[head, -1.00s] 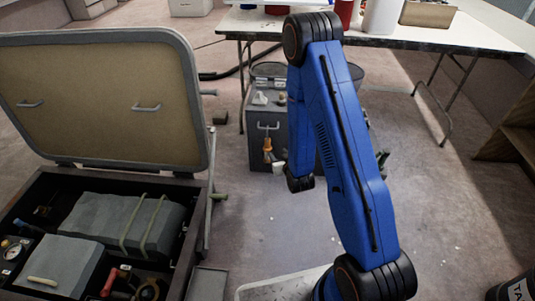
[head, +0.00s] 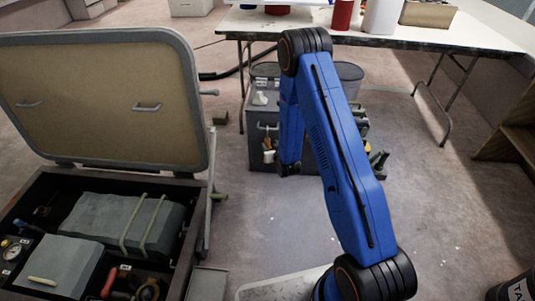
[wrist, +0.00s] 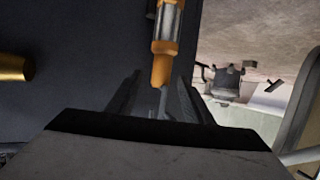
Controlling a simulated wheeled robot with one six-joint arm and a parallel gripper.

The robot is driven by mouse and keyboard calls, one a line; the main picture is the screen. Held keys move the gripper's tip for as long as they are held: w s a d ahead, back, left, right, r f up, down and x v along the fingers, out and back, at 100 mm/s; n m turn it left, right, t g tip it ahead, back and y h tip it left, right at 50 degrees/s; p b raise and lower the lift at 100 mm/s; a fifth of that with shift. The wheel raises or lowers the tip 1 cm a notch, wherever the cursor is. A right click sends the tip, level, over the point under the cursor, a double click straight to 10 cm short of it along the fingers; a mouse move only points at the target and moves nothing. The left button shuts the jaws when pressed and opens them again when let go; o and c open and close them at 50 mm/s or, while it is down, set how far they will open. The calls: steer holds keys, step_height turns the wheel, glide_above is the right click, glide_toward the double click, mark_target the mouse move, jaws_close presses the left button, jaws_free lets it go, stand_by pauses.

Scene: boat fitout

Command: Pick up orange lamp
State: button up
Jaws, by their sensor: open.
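The orange lamp, with a silver middle band, shows in the wrist view (wrist: 163,62) at the top centre, its upper part cut off by the frame edge. Its orange tip points down toward my gripper (wrist: 157,95), whose two dark fingers stand open on either side of it. I cannot tell how deep the lamp sits between the fingers; no contact is visible. In the head view the lamp is small, near the front of a grey bin (head: 263,108), and partly unclear. My gripper is mostly hidden there by my blue arm.
An orange-yellow cylinder (wrist: 14,68) shows at the left of the wrist view. A white-topped table (head: 445,32) stands behind the bin. An open case (head: 105,175) with a raised lid fills the left. Tools stand at the bin's right.

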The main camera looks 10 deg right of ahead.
steer(key=x, duration=0.5)
steer(key=shift+a+r, duration=0.15)
steer(key=shift+r, duration=0.05)
jaws_close()
